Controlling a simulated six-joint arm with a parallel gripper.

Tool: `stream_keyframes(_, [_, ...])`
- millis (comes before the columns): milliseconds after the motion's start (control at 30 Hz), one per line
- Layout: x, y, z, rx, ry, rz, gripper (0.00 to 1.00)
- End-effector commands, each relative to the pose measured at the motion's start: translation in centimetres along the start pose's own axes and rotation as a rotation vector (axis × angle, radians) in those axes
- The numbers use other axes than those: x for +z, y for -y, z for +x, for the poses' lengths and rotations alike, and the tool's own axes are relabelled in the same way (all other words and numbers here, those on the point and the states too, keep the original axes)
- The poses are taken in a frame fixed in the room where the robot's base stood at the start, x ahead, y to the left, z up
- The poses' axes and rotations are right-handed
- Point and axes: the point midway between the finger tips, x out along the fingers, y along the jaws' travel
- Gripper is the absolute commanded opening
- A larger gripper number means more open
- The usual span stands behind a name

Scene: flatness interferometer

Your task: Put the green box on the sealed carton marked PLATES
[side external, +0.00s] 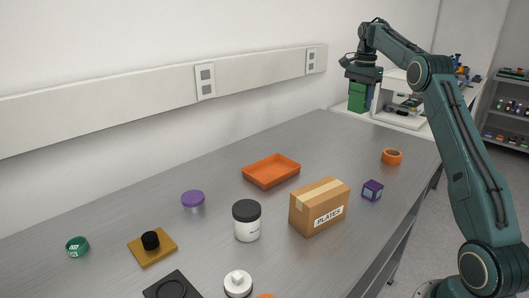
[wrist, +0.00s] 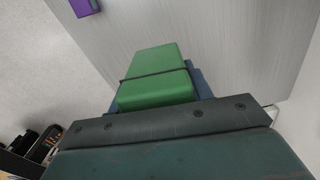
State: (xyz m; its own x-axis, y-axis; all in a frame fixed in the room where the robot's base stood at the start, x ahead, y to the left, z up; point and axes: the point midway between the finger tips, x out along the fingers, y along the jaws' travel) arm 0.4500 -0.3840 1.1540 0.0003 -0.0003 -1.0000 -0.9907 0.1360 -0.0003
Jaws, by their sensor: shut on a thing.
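My gripper (side external: 361,80) is raised high above the far right part of the grey table in the side view. It is shut on the green box (side external: 357,97), which hangs below it, clear of the table. In the wrist view the green box (wrist: 158,77) sits at the jaws, with a dark line across it and a blue part behind it. The sealed carton marked PLATES (side external: 319,206) is a brown box with a tan tape strip on top. It stands on the table, well below my gripper and nearer the camera. Its top is bare.
Near the carton stand a purple cube (side external: 372,191), a white jar with black lid (side external: 247,220) and an orange tray (side external: 271,171). An orange tape roll (side external: 392,157) lies near the right edge. The table's far end is clear.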

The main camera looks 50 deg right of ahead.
Motion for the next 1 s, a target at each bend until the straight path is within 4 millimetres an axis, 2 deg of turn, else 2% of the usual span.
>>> stream_keyframes(167, [3.2, 0.2, -1.6, -0.003, -0.001, -0.015, 0.24])
stream_keyframes(467, [11.4, -0.6, -4.9, -0.002, 0.000, -0.047, 0.24])
stream_keyframes(767, [19.6, -3.4, -7.6, -0.002, 0.000, -0.080, 0.24])
stream_keyframes(1000, [25.4, -6.9, -9.0, -0.003, 0.000, -0.106, 0.24])
